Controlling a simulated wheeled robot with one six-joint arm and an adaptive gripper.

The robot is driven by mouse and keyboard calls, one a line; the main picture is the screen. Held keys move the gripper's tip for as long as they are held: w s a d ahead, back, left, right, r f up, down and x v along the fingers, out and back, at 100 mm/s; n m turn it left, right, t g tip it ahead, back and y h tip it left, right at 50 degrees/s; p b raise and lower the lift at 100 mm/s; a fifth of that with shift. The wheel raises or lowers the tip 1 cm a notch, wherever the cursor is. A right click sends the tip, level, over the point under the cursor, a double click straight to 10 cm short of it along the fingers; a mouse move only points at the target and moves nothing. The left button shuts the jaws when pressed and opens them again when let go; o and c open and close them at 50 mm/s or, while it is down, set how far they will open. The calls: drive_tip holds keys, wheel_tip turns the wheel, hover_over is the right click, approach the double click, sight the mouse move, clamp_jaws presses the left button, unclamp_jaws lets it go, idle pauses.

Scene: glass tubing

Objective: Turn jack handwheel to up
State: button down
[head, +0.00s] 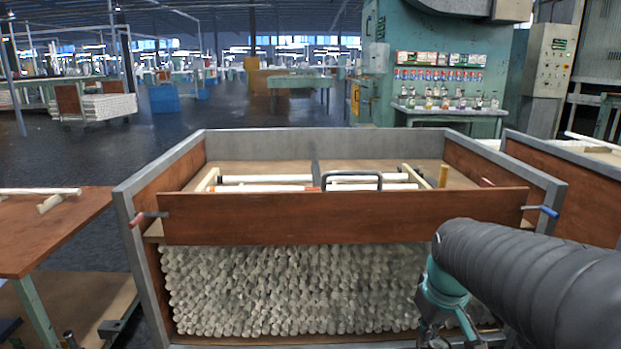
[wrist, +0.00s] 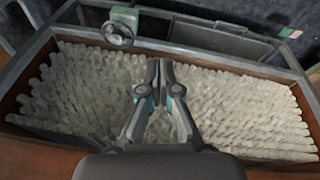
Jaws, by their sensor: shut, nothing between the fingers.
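The jack handwheel (wrist: 117,33) is a small grey wheel on a green housing (wrist: 125,15), in the upper left of the wrist view at the bin's edge. I cannot make out the handwheel in the head view, nor any marking for its position. My gripper (wrist: 160,70) is shut and empty, its fingers together over the tubes in the wrist view. It is apart from the handwheel, which lies beyond it and to its left. In the head view my gripper (head: 447,338) is at the lower right, in front of the bin, partly cut off by the frame.
A table (head: 60,230) stands at left. Open floor lies behind the bin.

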drive_tip(key=w+d+f+n+g, duration=0.2)
drive_tip(key=w+d+f, duration=0.4)
drive_tip(key=w+f, duration=0.15)
drive_tip(key=n+g, duration=0.1)
drive_tip(key=n, duration=0.1)
approach(443, 348)
drive_tip(key=shift+s+a+f+y, duration=0.15)
drive_tip(key=shift+s+f, duration=0.05)
drive_tip(key=shift+s, duration=0.35)
drive_tip(key=shift+s+a+f+y, duration=0.15)
drive_tip(key=shift+s+a+f, duration=0.1)
drive_tip(key=shift+s, duration=0.25)
wheel_tip(443, 348, down, 6)
drive_tip(key=b, duration=0.3)
drive_tip(key=shift+f+b, duration=0.15)
drive_tip(key=shift+b, duration=0.25)
drive_tip(key=shift+s+f, duration=0.1)
drive_tip(key=shift+f, duration=0.1)
